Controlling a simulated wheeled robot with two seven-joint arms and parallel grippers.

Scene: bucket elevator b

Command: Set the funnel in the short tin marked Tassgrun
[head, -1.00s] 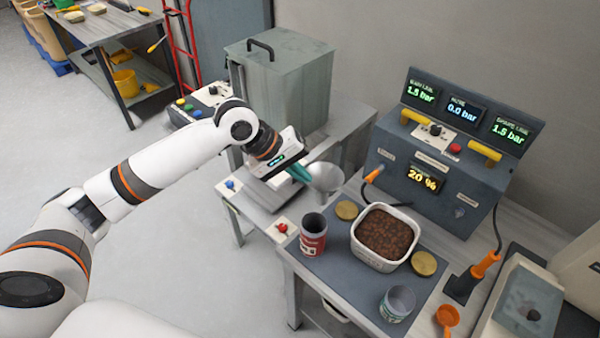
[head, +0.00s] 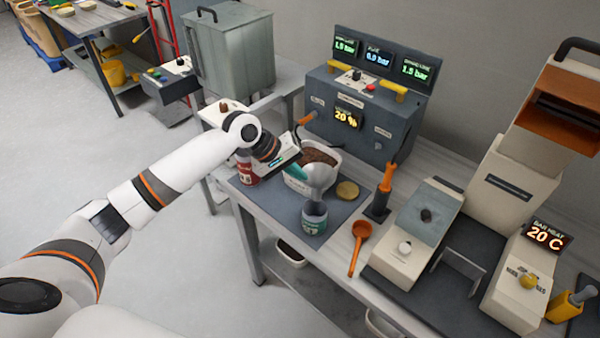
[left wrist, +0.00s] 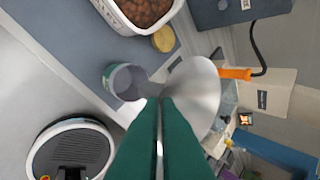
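The grey metal funnel (head: 322,174) is held by my left gripper (head: 298,170), whose teal fingers are shut on its side; it also shows in the left wrist view (left wrist: 200,92). The short tin (head: 314,220) with a teal and white label stands open on the mat, just below the funnel; its name is too small to read. In the left wrist view the tin (left wrist: 108,80) is left of the funnel, and the spout points towards its mouth. I cannot tell whether the spout tip is inside the tin. My right gripper is out of view.
A white tub (head: 300,187) of brown pieces stands behind the funnel, with a taller red tin (head: 244,170) to its left. A brass lid (head: 347,190) and an orange scoop (head: 360,236) lie nearby. A pale machine (head: 410,222) stands to the right.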

